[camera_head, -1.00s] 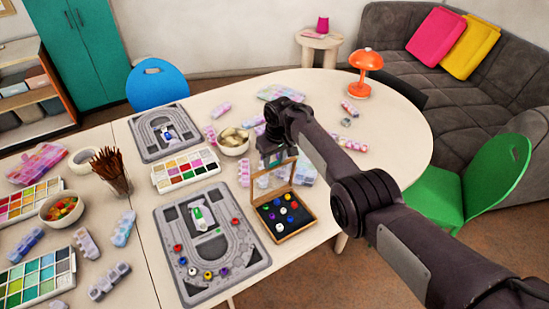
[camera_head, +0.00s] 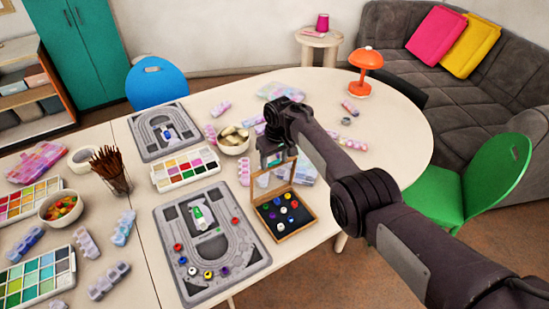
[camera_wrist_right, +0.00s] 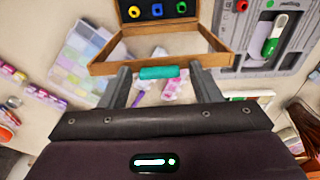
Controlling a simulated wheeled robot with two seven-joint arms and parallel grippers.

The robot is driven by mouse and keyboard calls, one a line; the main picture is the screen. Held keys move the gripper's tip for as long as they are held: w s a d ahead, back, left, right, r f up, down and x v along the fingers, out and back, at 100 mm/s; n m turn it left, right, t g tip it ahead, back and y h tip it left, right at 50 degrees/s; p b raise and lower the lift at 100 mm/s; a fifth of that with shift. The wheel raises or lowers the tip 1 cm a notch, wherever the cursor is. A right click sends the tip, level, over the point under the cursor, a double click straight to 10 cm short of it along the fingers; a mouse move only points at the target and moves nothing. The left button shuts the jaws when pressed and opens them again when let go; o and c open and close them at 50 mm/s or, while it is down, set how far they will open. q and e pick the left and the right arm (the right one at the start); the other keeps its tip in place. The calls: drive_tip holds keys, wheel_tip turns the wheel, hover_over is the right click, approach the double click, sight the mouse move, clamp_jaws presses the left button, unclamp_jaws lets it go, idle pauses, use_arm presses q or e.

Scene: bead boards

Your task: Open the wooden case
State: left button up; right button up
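The wooden case (camera_head: 283,238) stands on the table right of the near bead board, with several coloured beads on its dark inside. Its wood-framed lid (camera_head: 306,172) is raised, standing up from the far side of the case. The lid frame also shows in the right wrist view (camera_wrist_right: 215,60), with a teal tab (camera_wrist_right: 158,72) at its edge. My right gripper (camera_wrist_right: 160,84) is open behind the lid, its fingers apart on either side of the tab. It also shows in the head view (camera_head: 272,158), partly hidden by its own arm. My left gripper is out of view.
The near grey bead board (camera_head: 165,243) lies left of the case, holding several beads. A paint-like bead palette (camera_head: 185,168) and a bowl (camera_head: 233,148) are behind it. Clear bead boxes lie close behind the lid. The table's front edge is just before the case.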

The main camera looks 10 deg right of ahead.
drive_tip(key=shift+o, duration=0.2)
drive_tip(key=shift+w, duration=0.1)
drive_tip(key=shift+r, duration=0.1)
drive_tip(key=shift+r, duration=0.5)
wheel_tip(320, 180, up, 7)
drive_tip(key=s, duration=0.1)
drive_tip(key=shift+d+f, duration=0.15)
drive_tip(key=shift+c, duration=0.4)
